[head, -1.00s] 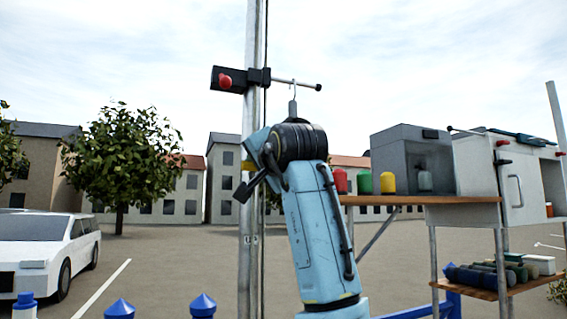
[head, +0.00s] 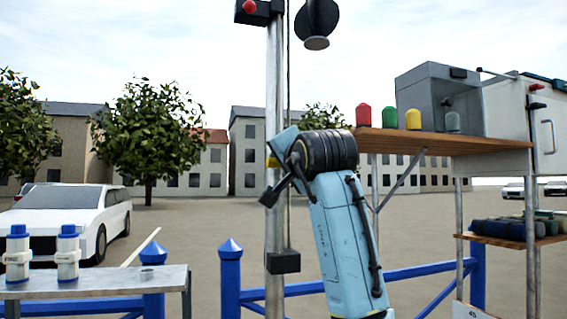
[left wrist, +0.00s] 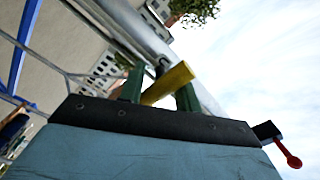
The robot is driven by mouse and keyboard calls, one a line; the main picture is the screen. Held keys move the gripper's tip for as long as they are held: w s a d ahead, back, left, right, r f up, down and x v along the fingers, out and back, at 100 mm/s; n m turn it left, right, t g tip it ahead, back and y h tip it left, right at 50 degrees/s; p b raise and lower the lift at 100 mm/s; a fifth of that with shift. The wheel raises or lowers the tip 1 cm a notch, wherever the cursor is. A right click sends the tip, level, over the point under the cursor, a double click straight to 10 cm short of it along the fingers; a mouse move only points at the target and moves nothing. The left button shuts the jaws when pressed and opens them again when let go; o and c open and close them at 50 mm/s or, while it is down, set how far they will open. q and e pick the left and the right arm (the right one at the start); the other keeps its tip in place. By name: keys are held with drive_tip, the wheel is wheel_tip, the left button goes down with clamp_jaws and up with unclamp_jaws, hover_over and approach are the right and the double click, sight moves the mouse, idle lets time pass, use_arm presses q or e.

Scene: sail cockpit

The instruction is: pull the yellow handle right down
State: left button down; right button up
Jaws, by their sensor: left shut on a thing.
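The yellow handle (left wrist: 170,82) lies between the green fingers of my left gripper (left wrist: 160,92) in the left wrist view. The gripper is shut on it. In the head view only a small bit of the yellow handle (head: 272,160) shows beside the metal pole (head: 275,100), left of my light blue wrist. My arm hides most of the handle and the fingers there. My right gripper is in neither view.
A black box with a red knob (head: 249,6) sits high on the pole; a black block (head: 283,262) is low on it. A dark disc shape (head: 318,20) hangs above. Blue railings are low.

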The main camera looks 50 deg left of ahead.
use_arm(q)
drive_tip(key=shift+a+f, duration=0.1)
drive_tip(key=shift+f, duration=0.3)
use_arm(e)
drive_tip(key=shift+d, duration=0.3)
use_arm(q)
drive_tip(key=c, duration=1.2)
unclamp_jaws()
drive_tip(key=shift+o, duration=0.6)
drive_tip(key=shift+r, duration=0.1)
drive_tip(key=shift+s+d, duration=0.1)
drive_tip(key=shift+d, duration=0.1)
drive_tip(key=b+v, duration=0.1)
drive_tip(key=v, duration=1.2)
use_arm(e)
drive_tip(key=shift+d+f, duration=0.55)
use_arm(q)
drive_tip(key=shift+r, duration=0.1)
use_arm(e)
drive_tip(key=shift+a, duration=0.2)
